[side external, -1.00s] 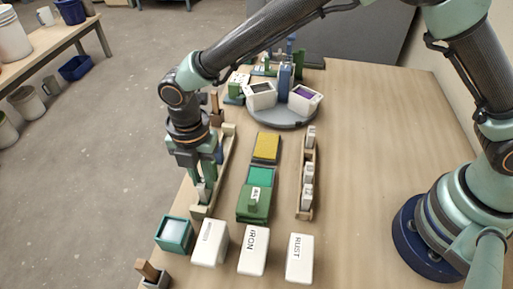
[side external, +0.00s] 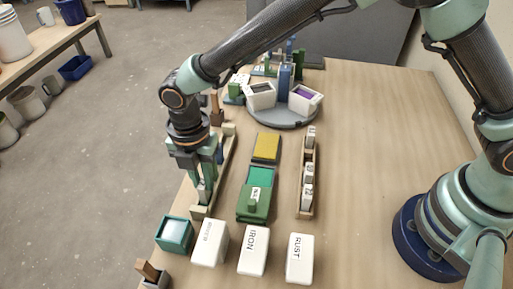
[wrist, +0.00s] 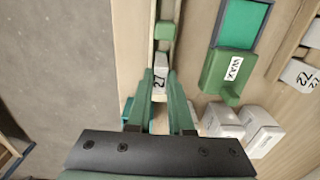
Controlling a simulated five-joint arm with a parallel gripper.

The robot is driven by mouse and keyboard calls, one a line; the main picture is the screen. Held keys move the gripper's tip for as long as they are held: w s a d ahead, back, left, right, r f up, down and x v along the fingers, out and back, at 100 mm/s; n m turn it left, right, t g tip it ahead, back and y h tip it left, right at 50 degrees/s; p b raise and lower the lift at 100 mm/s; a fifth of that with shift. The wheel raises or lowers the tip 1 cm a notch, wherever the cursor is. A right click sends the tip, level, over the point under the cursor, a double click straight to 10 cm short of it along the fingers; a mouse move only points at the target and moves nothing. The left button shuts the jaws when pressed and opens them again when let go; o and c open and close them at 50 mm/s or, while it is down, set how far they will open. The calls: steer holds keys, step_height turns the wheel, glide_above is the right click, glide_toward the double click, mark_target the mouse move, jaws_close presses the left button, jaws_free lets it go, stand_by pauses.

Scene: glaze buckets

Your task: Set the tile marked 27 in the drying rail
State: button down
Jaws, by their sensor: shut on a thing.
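A white tile marked 27 (wrist: 159,84) is between the fingertips of my gripper (wrist: 161,76) in the wrist view, and my gripper is shut on it. In the side view my gripper (side external: 203,184) points down over the near part of the long wooden drying rail (side external: 227,158) on the left. The tile (side external: 202,194) appears upright at or in the rail. Whether its foot rests in the groove is hidden. A green tile (wrist: 165,30) stands farther along the same rail in the wrist view.
A second wooden rack (side external: 306,210) holds several white tiles on the right. Between them are a green WAX box (side external: 254,203) and a yellow pad (side external: 267,146).

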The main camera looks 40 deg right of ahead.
steer(key=shift+f, duration=0.2)
steer(key=c, duration=0.7)
jaws_free()
steer(key=shift+c, duration=0.2)
steer(key=shift+r, duration=3.5)
